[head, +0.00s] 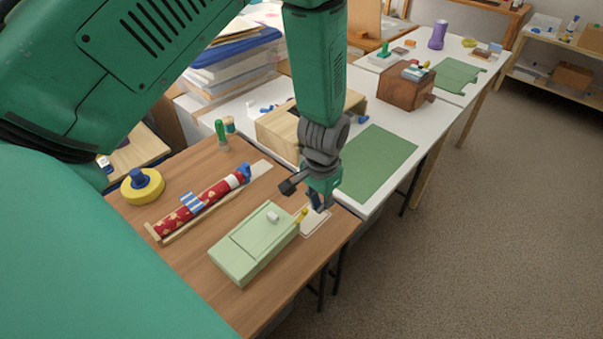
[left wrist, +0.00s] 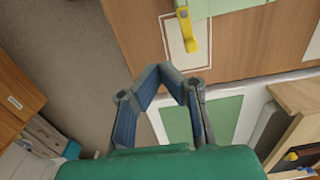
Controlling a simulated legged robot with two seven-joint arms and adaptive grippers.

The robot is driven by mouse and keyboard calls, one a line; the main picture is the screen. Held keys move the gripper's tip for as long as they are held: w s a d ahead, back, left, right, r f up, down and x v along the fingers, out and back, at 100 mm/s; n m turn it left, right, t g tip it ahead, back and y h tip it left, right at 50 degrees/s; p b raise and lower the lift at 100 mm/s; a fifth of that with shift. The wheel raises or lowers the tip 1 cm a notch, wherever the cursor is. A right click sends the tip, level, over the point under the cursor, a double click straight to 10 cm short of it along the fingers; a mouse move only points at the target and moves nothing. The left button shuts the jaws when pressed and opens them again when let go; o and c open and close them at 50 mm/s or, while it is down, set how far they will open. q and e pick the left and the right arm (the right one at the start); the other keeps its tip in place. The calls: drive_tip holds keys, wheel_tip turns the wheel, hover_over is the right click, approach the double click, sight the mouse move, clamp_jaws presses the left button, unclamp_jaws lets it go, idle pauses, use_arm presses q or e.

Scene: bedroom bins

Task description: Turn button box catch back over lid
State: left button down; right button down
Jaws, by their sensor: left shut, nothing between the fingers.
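The pale green button box (head: 240,262) stands on the brown wooden table, with its lid (head: 258,236) lying flat on top and a small white knob (head: 273,217) on the lid. The yellow catch (head: 302,214) is at the box's far right end. In the left wrist view the catch (left wrist: 188,32) sticks out from the box's edge (left wrist: 222,5), away from the lid, above a white-bordered patch. My left gripper (head: 320,205) is shut and empty, just right of the catch and apart from it. Its fingertips (left wrist: 170,70) show below the catch in the left wrist view. My right gripper is out of view.
A red patterned roll (head: 205,204) in a wooden holder and a yellow-and-blue round object (head: 142,186) lie left of the box. A wooden box (head: 275,135) stands behind on the white table, beside a green mat (head: 375,160). The table's right edge is close to my gripper.

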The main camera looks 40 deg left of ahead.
use_arm(q)
drive_tip(key=shift+a+f+b, duration=0.15)
drive_tip(key=shift+f+b, duration=0.15)
drive_tip(key=shift+f, duration=1.1)
drive_tip(key=shift+s+a+p, duration=0.1)
drive_tip(key=shift+a+p, duration=0.75)
drive_tip(key=shift+a, duration=2.65)
idle(1.4)
idle(0.4)
drive_tip(key=shift+d+r+p, duration=0.55)
drive_tip(key=shift+d+p, duration=0.1)
drive_tip(key=shift+d, duration=0.05)
drive_tip(key=shift+r, duration=0.1)
wheel_tip(320, 180, up, 7)
drive_tip(key=p, duration=0.6)
